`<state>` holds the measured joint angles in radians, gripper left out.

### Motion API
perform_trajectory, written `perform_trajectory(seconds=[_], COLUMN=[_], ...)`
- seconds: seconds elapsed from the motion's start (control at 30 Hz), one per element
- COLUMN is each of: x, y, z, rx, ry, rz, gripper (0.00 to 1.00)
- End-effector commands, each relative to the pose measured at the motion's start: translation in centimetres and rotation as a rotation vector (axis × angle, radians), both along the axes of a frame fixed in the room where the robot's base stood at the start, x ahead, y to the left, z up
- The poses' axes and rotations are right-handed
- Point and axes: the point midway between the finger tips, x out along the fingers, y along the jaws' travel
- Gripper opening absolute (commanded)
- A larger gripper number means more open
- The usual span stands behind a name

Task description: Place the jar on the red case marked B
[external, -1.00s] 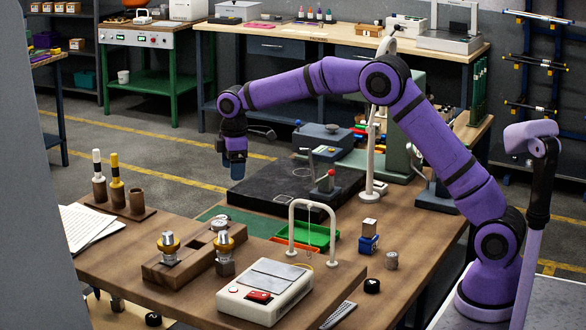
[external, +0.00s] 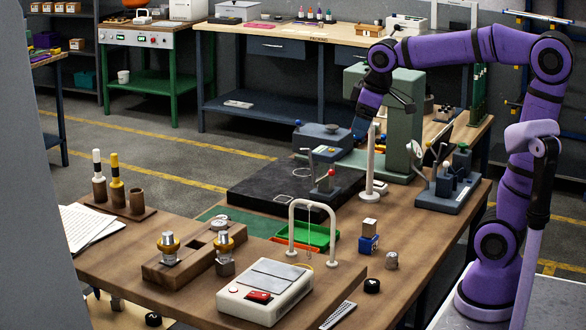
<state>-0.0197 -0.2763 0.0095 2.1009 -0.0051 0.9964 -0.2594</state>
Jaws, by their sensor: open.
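My gripper (external: 361,128) hangs at the end of the raised purple arm, in front of the green machine column and above the back of the wooden bench. Its blue fingertips point down, and I make out nothing held in them. I cannot make out a red case or a letter B; part of the back of the bench is hidden by my arm and the machine.
A black plate (external: 255,190) and a white post (external: 371,160) stand near my gripper. The green machine column (external: 405,115) is close behind. A blue fixture (external: 450,195) is at right. A green tray (external: 312,236), white arch (external: 293,225) and white device (external: 265,292) occupy the front.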

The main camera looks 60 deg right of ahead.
Motion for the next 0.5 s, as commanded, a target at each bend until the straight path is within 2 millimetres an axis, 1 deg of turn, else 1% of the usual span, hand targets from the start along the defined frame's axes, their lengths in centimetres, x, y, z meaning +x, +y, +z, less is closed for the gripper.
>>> perform_trajectory(seconds=[0.03,0.1,0.17,0.2,0.3,0.4,0.5], x=[-2.2,-4.8,-7.0,-8.4,-11.8,-14.5,-16.4], y=[-0.1,-0.3,-0.4,-0.5,-0.7,-0.8,-0.9], z=[-0.1,-0.5,-1.0,-1.4,-2.6,-4.0,-5.1], rx=[0.008,0.022,0.034,0.042,0.063,0.082,0.097], ry=[-0.017,-0.035,-0.053,-0.063,-0.088,-0.111,-0.126], rz=[-0.026,-0.062,-0.094,-0.115,-0.165,-0.209,-0.242], gripper=[0.78,0.78,0.78,0.78,0.78,0.78,0.78])
